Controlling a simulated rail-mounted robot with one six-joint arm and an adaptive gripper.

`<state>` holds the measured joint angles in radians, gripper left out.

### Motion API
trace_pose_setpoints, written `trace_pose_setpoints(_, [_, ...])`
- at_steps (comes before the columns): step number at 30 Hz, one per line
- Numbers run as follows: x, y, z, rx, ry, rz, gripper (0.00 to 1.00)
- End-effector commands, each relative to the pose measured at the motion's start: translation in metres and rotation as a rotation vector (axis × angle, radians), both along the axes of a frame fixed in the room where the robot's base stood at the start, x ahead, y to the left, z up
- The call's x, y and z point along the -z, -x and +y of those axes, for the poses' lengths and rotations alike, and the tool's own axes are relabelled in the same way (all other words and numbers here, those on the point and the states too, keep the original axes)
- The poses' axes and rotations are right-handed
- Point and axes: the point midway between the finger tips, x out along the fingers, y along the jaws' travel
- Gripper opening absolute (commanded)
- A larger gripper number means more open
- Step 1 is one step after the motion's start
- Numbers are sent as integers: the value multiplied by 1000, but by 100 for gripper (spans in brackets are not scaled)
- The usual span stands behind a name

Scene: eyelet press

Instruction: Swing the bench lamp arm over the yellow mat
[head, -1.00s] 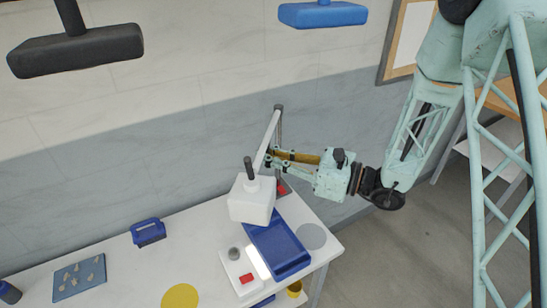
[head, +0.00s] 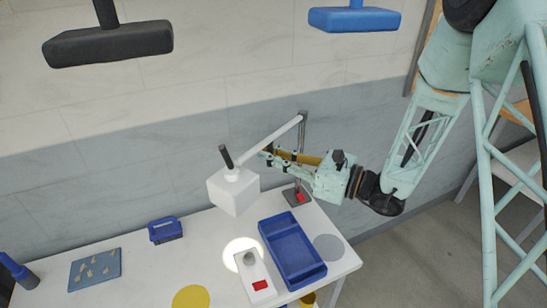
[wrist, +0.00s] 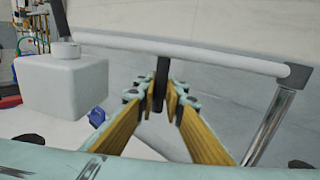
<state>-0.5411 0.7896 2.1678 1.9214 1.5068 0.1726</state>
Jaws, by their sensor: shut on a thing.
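The bench lamp has a white box-shaped head (head: 236,191), a white arm (head: 272,138) and a grey post (head: 304,150) at the bench's back right. Its head and arm also show in the wrist view (wrist: 64,84). A dark peg (wrist: 162,80) hangs from the arm. My gripper (wrist: 162,98) is shut on this peg, beneath the arm; it also shows in the head view (head: 264,155). The yellow mat (head: 191,298) is a round disc at the bottom edge, partly cut off. The lamp head is behind and right of it, and its light falls on a white device.
The white device (head: 255,278) with a red button stands beside a blue tray (head: 290,262). A grey disc (head: 328,247) lies right of the tray. A blue caddy (head: 165,231) and a flat blue board (head: 94,270) are on the left. Bare bench surrounds the mat.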

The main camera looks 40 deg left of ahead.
Motion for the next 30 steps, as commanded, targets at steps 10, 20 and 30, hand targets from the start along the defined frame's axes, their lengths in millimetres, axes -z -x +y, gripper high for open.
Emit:
trace_pose_setpoints(10, [-1, 0, 1, 1, -1, 0, 0])
trace_pose_setpoints(20, [0, 0, 1, 1, 0, 0, 22])
trace_pose_setpoints(30, [0, -1, -2, 1, 0, 0, 22])
